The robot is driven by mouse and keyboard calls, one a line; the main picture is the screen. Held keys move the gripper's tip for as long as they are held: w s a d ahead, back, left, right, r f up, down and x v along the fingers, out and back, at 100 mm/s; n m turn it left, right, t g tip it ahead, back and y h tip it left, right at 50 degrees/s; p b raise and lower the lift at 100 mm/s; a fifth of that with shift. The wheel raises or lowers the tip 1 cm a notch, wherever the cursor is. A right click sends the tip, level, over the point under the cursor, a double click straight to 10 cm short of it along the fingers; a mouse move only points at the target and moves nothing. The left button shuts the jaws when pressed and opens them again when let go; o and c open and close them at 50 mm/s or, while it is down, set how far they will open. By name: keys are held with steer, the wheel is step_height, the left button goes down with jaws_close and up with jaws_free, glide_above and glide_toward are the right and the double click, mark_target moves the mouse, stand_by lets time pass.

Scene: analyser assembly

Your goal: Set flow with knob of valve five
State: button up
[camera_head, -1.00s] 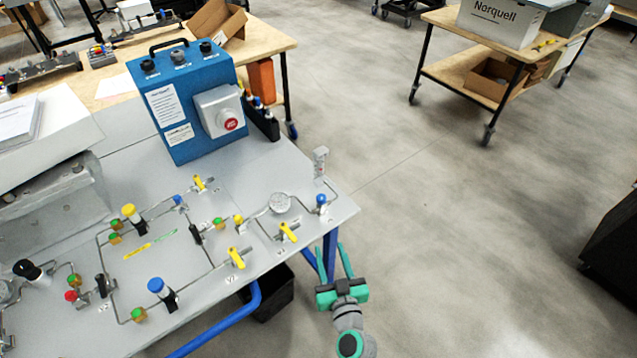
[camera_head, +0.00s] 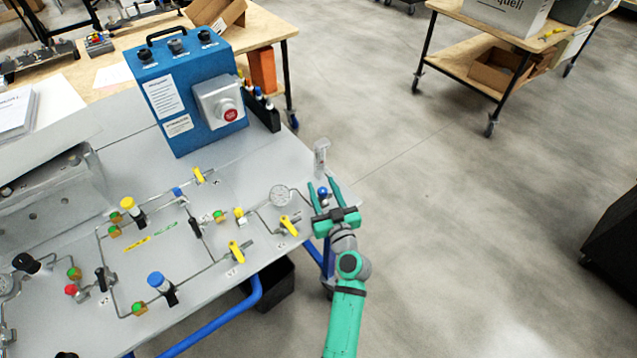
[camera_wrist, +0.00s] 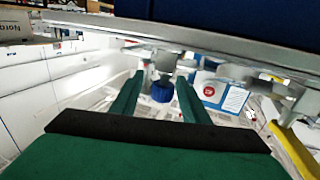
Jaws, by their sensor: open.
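A blue round knob (camera_head: 323,193) sits at the right end of the tubing on the grey panel, in front of a small clear flow meter (camera_head: 321,150). Any valve number beside it is not readable. My gripper (camera_head: 322,182) is open, with its two green fingers one on each side of this knob as seen from the head. In the wrist view the blue knob (camera_wrist: 162,91) shows between the open fingers (camera_wrist: 160,78). I cannot tell whether either finger touches it.
A yellow lever valve (camera_head: 287,226) and a round gauge (camera_head: 281,196) lie just left of the knob. A blue box with a red button (camera_head: 185,95) stands behind.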

steer(key=shift+a+x, duration=0.25)
steer(key=shift+x, duration=1)
steer(key=shift+s, duration=0.1)
jaws_close()
steer(key=c, duration=1.1)
jaws_free()
steer(key=shift+o, duration=0.2)
steer(key=shift+y, duration=0.3)
steer(key=n+g+y, duration=0.1)
steer(key=y, duration=0.1)
steer(key=a+n+g+y, duration=0.1)
steer(key=n+y, duration=0.1)
steer(key=shift+s+n+y, duration=0.2)
steer(key=shift+n+y, duration=0.1)
steer(key=shift+s+a+n+g+y, duration=0.15)
steer(key=shift+n+g+y, duration=0.4)
steer(key=shift+g+y, duration=0.1)
steer(key=shift+s+a+n+g+y, duration=0.2)
steer(key=shift+n+g+y, duration=0.35)
steer(key=shift+g+y, duration=0.1)
steer(key=shift+f, duration=0.1)
